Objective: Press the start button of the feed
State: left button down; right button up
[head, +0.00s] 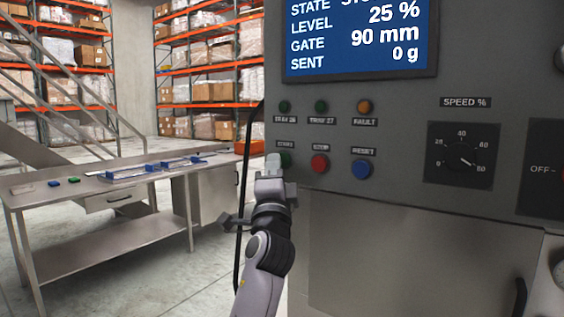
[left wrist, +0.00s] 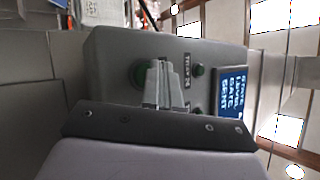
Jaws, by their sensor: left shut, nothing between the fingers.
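The grey control panel (head: 400,130) fills the right of the head view. Its green start button (head: 287,160) sits below a label at the panel's left edge, partly hidden by my left gripper (head: 273,160). The left gripper is shut and empty, its tips pointing up just left of the button. In the left wrist view the fingers (left wrist: 160,70) stand beside the green button (left wrist: 138,74) and overlap its edge. I cannot tell whether they touch it. My right gripper is not in view.
A red stop button (head: 320,163) and blue reset button (head: 361,169) sit right of start. Lamps and a speed dial (head: 463,156) are nearby. The screen (head: 360,38) reads level 25 %, sent 0 g. A steel table (head: 100,202) stands left, with open floor around it.

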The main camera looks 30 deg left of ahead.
pick_arm(q)
jog(key=shift+w+b, duration=0.4)
dwell(0.5)
jog(key=shift+s, duration=0.1)
jog(key=shift+s+p, duration=0.6)
jog(key=shift+s, duration=0.1)
jog(key=s+p, duration=0.2)
jog(key=s, duration=0.1)
jog(key=s+p, duration=0.1)
jog(key=s, duration=0.1)
jog(key=shift+a, duration=0.25)
dwell(0.8)
